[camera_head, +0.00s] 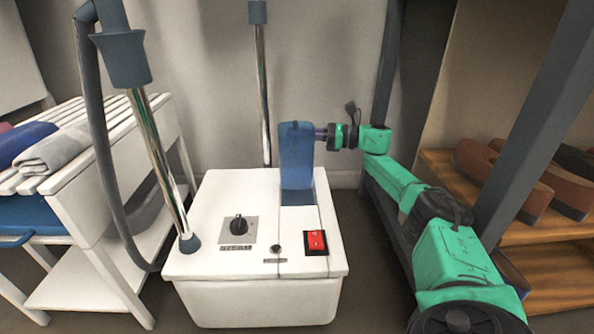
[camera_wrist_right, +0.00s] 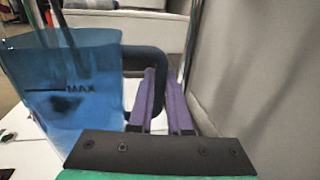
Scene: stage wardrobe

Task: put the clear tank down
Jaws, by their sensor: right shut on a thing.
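The clear tank (camera_head: 297,155) is see-through blue and upright over the back right of the white steamer base (camera_head: 257,299). My right gripper (camera_head: 319,134) reaches in from the right and is shut on the tank's handle. In the right wrist view, the gripper's purple fingers (camera_wrist_right: 165,98) close on the dark handle (camera_wrist_right: 146,62), and the tank (camera_wrist_right: 75,95) shows a MAX mark. A darker blue patch lies at the tank's foot; I cannot tell whether the tank touches the base. My left gripper is out of view.
The base carries a black knob (camera_head: 238,224) and a red switch (camera_head: 315,242). Chrome poles (camera_head: 263,95) and a grey hose (camera_head: 107,180) rise around it. A white slatted rack (camera_head: 95,180) with folded cloths stands left. A wooden shelf (camera_head: 545,233) with shoe-like items stands right.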

